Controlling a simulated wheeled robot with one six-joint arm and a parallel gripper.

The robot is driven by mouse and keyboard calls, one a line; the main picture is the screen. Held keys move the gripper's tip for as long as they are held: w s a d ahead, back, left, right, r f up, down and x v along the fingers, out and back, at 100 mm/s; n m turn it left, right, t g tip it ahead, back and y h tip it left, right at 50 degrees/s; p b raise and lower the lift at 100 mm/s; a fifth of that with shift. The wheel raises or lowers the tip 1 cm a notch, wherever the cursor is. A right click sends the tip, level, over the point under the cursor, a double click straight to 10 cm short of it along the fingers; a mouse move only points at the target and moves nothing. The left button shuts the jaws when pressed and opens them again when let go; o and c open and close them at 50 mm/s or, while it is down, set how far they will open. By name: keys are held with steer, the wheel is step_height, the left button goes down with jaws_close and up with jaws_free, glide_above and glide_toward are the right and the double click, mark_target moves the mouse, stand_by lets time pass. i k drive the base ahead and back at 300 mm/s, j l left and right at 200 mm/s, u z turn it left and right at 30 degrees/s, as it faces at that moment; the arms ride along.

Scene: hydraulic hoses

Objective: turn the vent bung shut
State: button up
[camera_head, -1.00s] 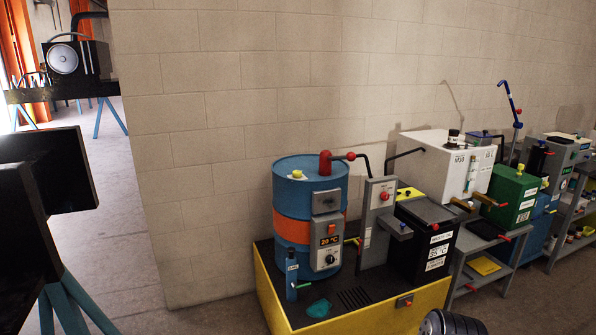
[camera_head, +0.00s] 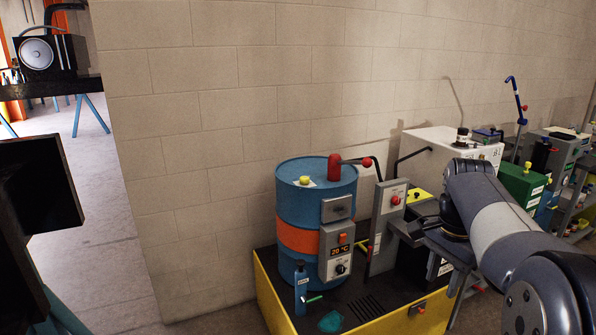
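A blue drum (camera_head: 300,207) with an orange band stands in the yellow-sided tray. On its top, at the left, is a small yellow knob (camera_head: 305,180) over a pale label, which looks like the vent bung. Its exact turn position is too small to tell. A red pump fitting (camera_head: 334,168) stands beside it on the drum top. My gripper (camera_head: 430,222) is at the right, in front of the grey stand and well apart from the knob. Its fingers are small and dark against the clutter, so their opening is unclear.
The yellow-sided tray (camera_head: 278,308) holds a blue bottle (camera_head: 301,288) and a teal cloth (camera_head: 331,322). A block wall (camera_head: 240,110) rises behind. The space above the drum is open.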

mark_target(304, 180)
steer(key=i+j+z, duration=0.25)
steer(key=i+j, duration=0.15)
steer(key=j, duration=0.25)
steer(key=i+j+z, duration=0.1)
steer(key=j, duration=0.25)
steer(key=i+j+z, duration=0.25)
steer(key=i+j, duration=0.15)
steer(key=j, duration=0.35)
steer(key=i+j+z, duration=0.15)
steer(key=j, duration=0.25)
steer(key=i+j+z, duration=0.1)
steer(key=j, duration=0.25)
steer(key=i+j+z, duration=0.1)
steer(key=i+j, duration=0.15)
steer(key=i+j+z, duration=0.1)
steer(key=j, duration=0.35)
steer(key=i+j+z, duration=0.1)
steer(key=i+j, duration=0.15)
steer(key=j, duration=0.15)
steer(key=i+j+z, duration=0.1)
steer(key=j, duration=0.25)
steer(key=i+j, duration=0.15)
steer(key=j, duration=0.25)
steer(key=z, duration=0.05)
